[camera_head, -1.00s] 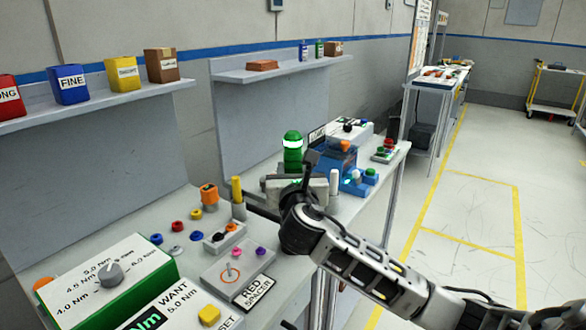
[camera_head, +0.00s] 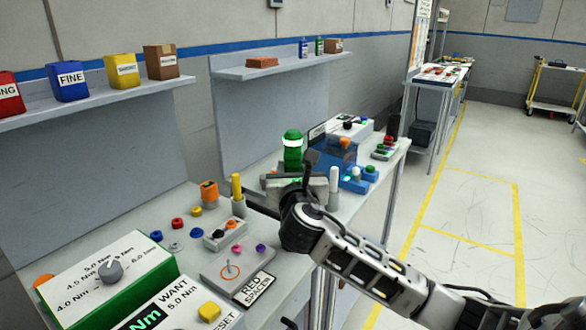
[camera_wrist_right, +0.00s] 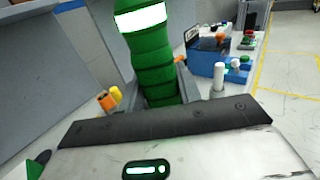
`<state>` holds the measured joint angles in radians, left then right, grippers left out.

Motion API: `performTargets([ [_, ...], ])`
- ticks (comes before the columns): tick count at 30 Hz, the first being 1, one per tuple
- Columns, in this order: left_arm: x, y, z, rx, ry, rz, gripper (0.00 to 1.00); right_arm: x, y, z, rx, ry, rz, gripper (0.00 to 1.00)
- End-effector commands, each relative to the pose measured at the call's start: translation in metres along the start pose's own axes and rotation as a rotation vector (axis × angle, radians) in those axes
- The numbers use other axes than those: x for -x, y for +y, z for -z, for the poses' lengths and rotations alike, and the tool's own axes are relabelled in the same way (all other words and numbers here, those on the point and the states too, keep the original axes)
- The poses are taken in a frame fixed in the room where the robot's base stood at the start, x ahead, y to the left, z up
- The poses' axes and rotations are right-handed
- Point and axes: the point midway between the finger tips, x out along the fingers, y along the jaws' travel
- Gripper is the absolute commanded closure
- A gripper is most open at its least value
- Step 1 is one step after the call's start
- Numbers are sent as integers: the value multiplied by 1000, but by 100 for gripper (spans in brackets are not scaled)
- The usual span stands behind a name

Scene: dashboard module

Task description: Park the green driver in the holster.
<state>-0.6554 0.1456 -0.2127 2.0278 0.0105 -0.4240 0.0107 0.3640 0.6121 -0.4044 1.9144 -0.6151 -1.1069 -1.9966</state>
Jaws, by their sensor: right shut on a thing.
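The green driver (camera_head: 292,155), with a white band near its top, stands upright at the far part of the bench. It also shows in the wrist view (camera_wrist_right: 155,60), rising between the fingers. My right gripper (camera_head: 291,174) is shut on it; the gripper body hides its lower end. A grey cup (camera_head: 238,208) with a yellow upright piece stands to the left of my gripper. I cannot tell for sure which thing is the holster. My left gripper is not in view.
A white post (camera_head: 333,181) and a blue box (camera_head: 341,158) stand close to the right of the gripper. A green-sided dial box (camera_head: 110,275) and a spacer plate (camera_head: 231,272) lie nearer. A wall shelf (camera_head: 280,68) hangs behind.

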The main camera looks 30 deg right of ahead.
Motion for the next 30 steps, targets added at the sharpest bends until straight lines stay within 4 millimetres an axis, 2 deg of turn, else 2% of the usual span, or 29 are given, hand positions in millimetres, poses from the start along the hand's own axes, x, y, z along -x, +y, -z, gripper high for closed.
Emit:
performTargets([
  [16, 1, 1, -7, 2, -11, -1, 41, 0, 0, 6, -1, -6, 0, 100],
  [17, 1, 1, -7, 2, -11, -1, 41, 0, 0, 6, -1, -6, -1, 63],
  [19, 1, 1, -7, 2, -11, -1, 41, 0, 0, 6, -1, -5, -1, 44],
  [20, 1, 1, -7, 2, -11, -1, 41, 0, 0, 6, -1, -4, -1, 41],
  [30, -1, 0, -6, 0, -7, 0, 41, 0, 0, 9, 1, 3, 0, 41],
])
